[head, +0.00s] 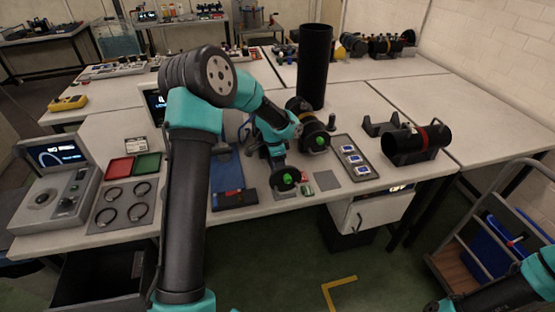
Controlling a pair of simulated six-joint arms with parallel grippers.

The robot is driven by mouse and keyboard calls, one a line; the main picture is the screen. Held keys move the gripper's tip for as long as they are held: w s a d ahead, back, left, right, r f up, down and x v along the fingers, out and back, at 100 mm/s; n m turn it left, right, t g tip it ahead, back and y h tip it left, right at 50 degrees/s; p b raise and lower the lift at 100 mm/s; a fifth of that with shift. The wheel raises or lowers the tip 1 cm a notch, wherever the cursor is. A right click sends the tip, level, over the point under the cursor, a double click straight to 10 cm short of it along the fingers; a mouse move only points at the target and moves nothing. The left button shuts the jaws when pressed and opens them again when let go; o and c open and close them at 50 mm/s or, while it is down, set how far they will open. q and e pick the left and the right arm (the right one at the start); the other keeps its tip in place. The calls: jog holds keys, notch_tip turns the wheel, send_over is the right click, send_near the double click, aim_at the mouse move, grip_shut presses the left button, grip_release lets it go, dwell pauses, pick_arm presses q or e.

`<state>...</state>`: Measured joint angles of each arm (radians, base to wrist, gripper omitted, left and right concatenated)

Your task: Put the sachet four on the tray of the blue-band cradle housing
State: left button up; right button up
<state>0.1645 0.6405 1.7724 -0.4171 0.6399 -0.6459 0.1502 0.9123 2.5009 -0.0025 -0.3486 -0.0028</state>
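Several small white-and-blue sachets (354,158) lie in a row on a grey rectangular tray (368,175) right of the centre; I cannot read which is sachet four. My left arm reaches over the table, and its gripper end (287,182) is low over the front of the table, left of the sachets and apart from them. Its fingers are too small and hidden to tell open from shut. I cannot make out a blue-band cradle housing; my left arm covers part of the table. My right arm shows only at the bottom right corner, its gripper out of view.
A black cylinder with a red band (422,137) lies in a cradle at right. A tall black cylinder (315,65) stands behind my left wrist. A blue mat (226,165), red tray (119,168) and green tray (147,163) lie left. The right table is mostly clear.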

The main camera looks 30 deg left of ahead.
pick_arm(q)
jog(key=o, duration=0.4)
jog(key=shift+r, duration=0.1)
jog(key=r, duration=0.8)
jog(key=s+a+r, duration=0.1)
jog(key=r, duration=0.3)
